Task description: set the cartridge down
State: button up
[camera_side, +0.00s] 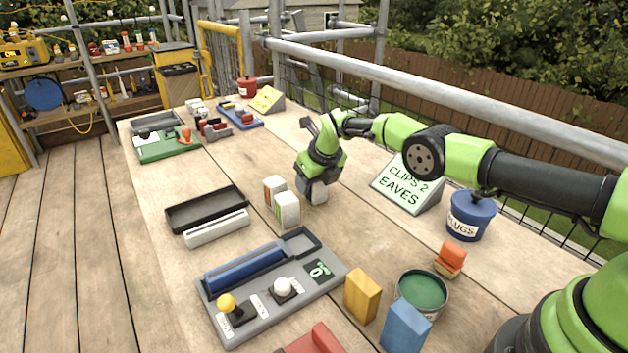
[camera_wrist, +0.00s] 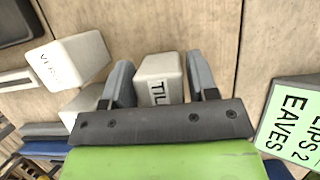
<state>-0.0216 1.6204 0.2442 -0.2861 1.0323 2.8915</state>
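My gripper (camera_side: 313,178) is low over the middle of the bench, pointing down. In the wrist view my gripper (camera_wrist: 160,62) has its two grey fingers on either side of a pale block-shaped cartridge (camera_wrist: 158,68) lettered "TIL", the rest of the word hidden. Two similar white cartridges (camera_side: 286,209) stand upright just left of my gripper; one also shows in the wrist view (camera_wrist: 62,65).
A black tray (camera_side: 207,207) and a white bar lie to the left. A grey tray (camera_side: 235,328) with a blue bar and knobs is in front. The "CLIPS 2 EAVES" sign (camera_side: 408,185) and blue plugs tub (camera_side: 470,218) stand to the right. Bare wood lies behind my gripper.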

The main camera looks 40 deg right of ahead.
jog(key=shift+o, duration=0.9)
jog(key=shift+r, duration=0.1)
jog(key=shift+r, duration=0.3)
jog(key=s+r+n+t+y, duration=0.1)
jog(key=s+r+n, duration=0.75)
jog(key=r, duration=0.55)
jog(key=s+r+n, duration=0.7)
jog(key=s+r, duration=0.2)
jog(key=r, duration=0.5)
jog(key=s+a+n+t+y, duration=0.1)
jog(key=s+n, duration=1.5)
jog(key=s, duration=0.4)
jog(key=shift+s+a+t, duration=0.15)
jog(key=shift+a+t, duration=0.15)
jog(key=shift+a, duration=0.05)
